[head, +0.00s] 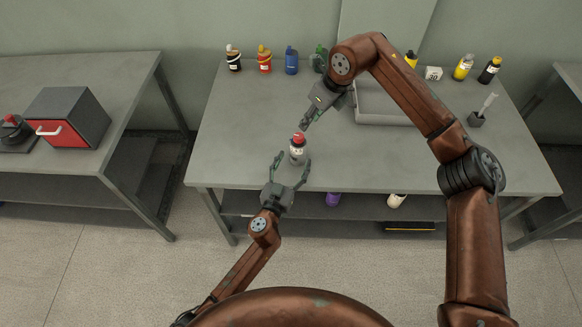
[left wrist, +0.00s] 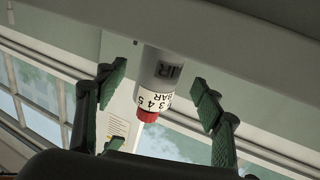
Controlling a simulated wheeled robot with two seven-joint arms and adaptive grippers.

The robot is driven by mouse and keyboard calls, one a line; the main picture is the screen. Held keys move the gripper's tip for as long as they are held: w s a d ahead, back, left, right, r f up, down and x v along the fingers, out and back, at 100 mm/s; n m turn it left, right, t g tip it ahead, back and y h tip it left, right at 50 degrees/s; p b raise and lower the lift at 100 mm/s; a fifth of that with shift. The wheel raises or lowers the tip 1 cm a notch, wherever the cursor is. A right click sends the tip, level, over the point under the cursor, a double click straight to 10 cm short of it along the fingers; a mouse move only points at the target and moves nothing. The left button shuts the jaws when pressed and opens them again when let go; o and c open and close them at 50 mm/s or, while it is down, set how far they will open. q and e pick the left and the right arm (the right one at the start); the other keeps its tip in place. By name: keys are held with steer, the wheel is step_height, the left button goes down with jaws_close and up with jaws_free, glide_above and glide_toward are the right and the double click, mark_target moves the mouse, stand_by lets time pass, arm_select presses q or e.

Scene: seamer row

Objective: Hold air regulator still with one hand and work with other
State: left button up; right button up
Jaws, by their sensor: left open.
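The air regulator (head: 297,154) is a small grey-white cylinder with a red knob on top, standing upright near the front edge of the grey table.
Several bottles, including a blue one (head: 291,62) and a yellow one (head: 463,67), line the table's back. A grey tray (head: 382,119) lies right of my right gripper. The front right tabletop (head: 390,160) is clear.

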arm_select(q)
steer(key=shift+x, duration=2.65)
steer(key=shift+c, duration=0.3)
